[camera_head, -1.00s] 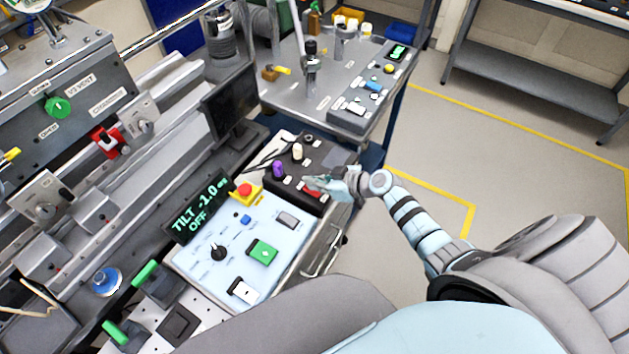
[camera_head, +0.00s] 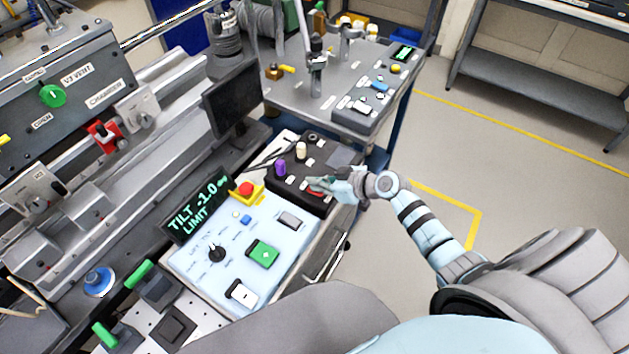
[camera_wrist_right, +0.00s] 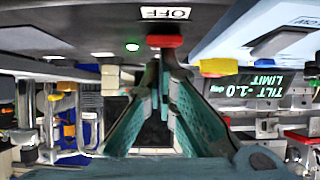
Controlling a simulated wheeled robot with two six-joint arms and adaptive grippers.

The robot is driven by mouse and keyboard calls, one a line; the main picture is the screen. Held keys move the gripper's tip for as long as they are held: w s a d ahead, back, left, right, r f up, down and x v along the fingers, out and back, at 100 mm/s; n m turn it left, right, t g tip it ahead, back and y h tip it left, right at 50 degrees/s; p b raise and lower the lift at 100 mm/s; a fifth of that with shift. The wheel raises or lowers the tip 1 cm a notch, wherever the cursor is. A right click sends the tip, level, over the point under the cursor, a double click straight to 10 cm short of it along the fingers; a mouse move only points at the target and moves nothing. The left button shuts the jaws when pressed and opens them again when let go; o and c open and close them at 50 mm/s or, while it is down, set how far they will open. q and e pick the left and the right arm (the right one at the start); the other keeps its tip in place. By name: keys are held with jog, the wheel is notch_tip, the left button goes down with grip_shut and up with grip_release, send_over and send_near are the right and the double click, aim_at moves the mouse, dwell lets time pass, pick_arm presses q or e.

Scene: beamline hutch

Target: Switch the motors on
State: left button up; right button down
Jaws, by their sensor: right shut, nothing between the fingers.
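My right gripper (camera_head: 314,184) is shut and empty over the black control box (camera_head: 289,198). Its tips are at a red switch part (camera_head: 315,193), mostly hidden under the fingers in the head view. In the right wrist view the shut fingertips (camera_wrist_right: 166,54) are at the red part (camera_wrist_right: 165,41), seemingly touching it. An OFF label (camera_wrist_right: 166,13) and a lit green lamp (camera_wrist_right: 132,47) are beside it. The tilt display (camera_head: 196,207) reads "TILT -1.0" and "LIMIT". My left gripper is not in view.
The pale panel (camera_head: 225,263) carries a red emergency button (camera_head: 246,188) on yellow, a black dial (camera_head: 216,253) and a green button (camera_head: 263,253). Purple (camera_head: 280,167) and white (camera_head: 301,150) knobs stand close to the gripper. Open floor (camera_head: 400,270) lies to the right.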

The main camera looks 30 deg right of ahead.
jog(key=shift+s+f, duration=0.35)
jog(key=shift+r, duration=0.2)
jog(key=r+p, duration=0.2)
jog(key=w+r+p, duration=0.1)
jog(key=r+p, duration=0.1)
jog(key=shift+a+r, duration=0.1)
jog(key=shift+r, duration=0.3)
jog(key=s+d+r, duration=0.2)
jog(key=s+r, duration=0.2)
jog(key=r, duration=0.3)
jog(key=shift+s+d+r+p, duration=0.2)
jog(key=shift+d+r+p, duration=0.1)
jog(key=shift+r+p, duration=0.1)
